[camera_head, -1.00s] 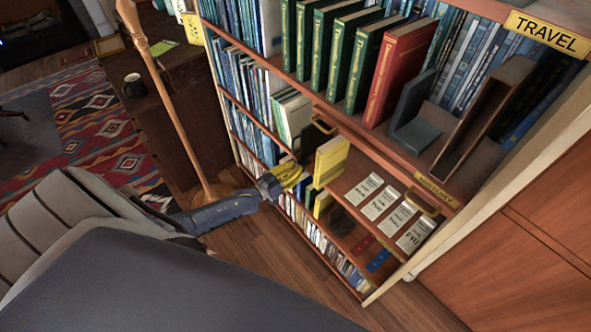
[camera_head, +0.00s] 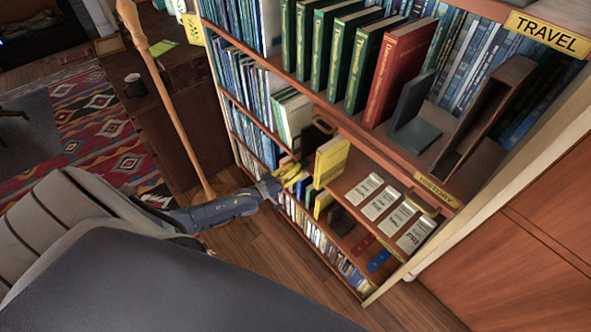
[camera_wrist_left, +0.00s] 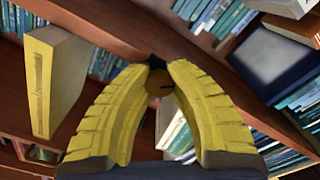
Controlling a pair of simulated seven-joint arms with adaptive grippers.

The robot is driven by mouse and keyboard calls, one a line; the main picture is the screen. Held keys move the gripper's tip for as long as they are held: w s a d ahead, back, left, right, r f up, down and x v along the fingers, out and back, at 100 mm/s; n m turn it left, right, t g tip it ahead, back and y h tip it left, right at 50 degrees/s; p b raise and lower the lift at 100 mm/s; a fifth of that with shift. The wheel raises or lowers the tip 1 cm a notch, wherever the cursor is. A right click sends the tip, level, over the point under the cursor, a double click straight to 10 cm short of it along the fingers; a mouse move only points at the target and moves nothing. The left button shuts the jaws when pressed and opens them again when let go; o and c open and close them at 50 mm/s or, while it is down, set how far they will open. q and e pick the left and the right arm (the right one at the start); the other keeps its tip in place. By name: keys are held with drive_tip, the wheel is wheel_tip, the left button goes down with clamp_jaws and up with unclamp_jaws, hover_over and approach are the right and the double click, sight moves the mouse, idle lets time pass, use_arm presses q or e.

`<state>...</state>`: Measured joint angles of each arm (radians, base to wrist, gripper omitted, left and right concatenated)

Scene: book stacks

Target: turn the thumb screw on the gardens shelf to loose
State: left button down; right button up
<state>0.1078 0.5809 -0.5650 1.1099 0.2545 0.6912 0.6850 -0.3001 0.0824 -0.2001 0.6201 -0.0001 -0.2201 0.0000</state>
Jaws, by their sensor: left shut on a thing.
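My left gripper (camera_head: 291,174) reaches into the bookcase from the left, at a lower shelf beside a yellow book. In the left wrist view its two yellow fingers (camera_wrist_left: 164,64) close on the thumb screw. A round, dull brass-brown piece of the thumb screw (camera_wrist_left: 154,88) shows between the fingers, with a dark part at the tips. The fingers hide the rest, and I cannot read its setting. The wooden shelf edge (camera_wrist_left: 120,33) runs just behind the fingertips. No gardens label is readable. My right gripper is not in view.
The yellow book (camera_head: 331,160) stands close to the gripper and shows in the left wrist view (camera_wrist_left: 52,82). White cards (camera_head: 380,204) lie on the shelf to its right. Green books (camera_head: 330,50) and a red book (camera_head: 400,70) stand above. A wooden pole (camera_head: 165,95) rises left of the bookcase.

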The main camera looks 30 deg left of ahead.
use_arm(q)
drive_tip(key=c, duration=1.1)
unclamp_jaws()
drive_tip(key=shift+s, duration=0.1)
drive_tip(key=v, duration=1.2)
drive_tip(key=shift+a, duration=0.1)
